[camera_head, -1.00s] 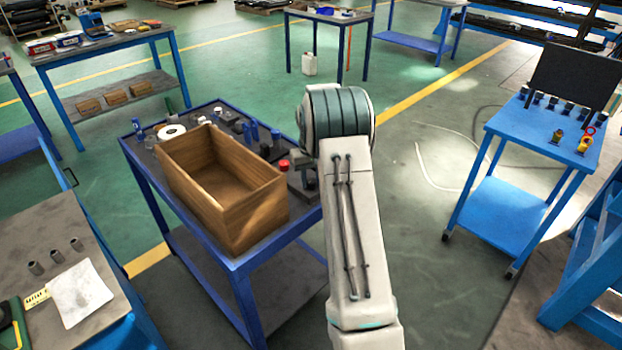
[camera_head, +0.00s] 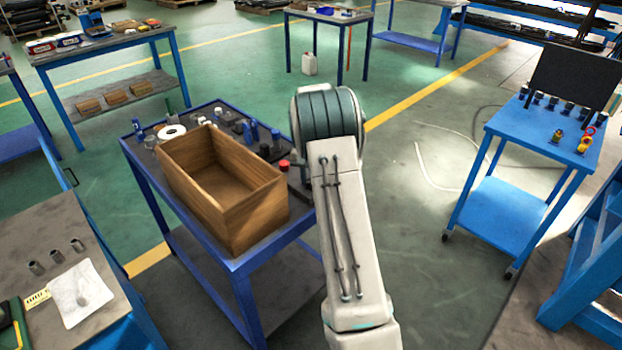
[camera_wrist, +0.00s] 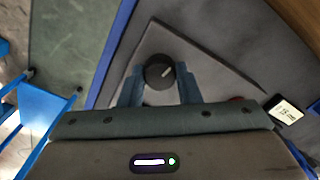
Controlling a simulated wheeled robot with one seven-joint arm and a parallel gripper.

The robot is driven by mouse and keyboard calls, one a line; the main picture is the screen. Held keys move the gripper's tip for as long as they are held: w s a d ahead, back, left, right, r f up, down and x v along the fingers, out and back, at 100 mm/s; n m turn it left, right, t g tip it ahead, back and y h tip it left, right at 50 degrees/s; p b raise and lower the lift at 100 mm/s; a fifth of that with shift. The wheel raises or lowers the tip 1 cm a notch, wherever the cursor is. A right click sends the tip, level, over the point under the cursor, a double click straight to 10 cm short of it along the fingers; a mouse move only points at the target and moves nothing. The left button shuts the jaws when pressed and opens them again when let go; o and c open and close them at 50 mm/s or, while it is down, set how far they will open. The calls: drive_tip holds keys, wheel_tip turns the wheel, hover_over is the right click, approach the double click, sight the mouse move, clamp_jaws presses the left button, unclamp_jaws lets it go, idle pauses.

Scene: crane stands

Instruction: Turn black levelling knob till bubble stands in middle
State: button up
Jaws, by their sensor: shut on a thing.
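The black levelling knob (camera_wrist: 159,71), round with a pale pointer line, shows in the wrist view on a grey plate (camera_wrist: 205,82). My gripper (camera_wrist: 160,76) has its two blue fingers on either side of the knob and is shut on it. The knob's pale line slants up to the right. In the head view my arm hides the gripper and the knob. I cannot make out a bubble in either view.
An open wooden box (camera_head: 255,209) stands on the blue-framed table (camera_head: 232,262), left of my arm. A red-topped item (camera_head: 284,164) is close beside my arm. A black-framed white label or display (camera_wrist: 285,109) lies right of the gripper. A blue trolley (camera_head: 505,205) stands at right.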

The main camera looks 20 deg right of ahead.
drive_tip(key=o, duration=1)
drive_tip(key=shift+r, duration=0.1)
wheel_tip(320, 180, up, 14)
drive_tip(key=shift+f, duration=0.15)
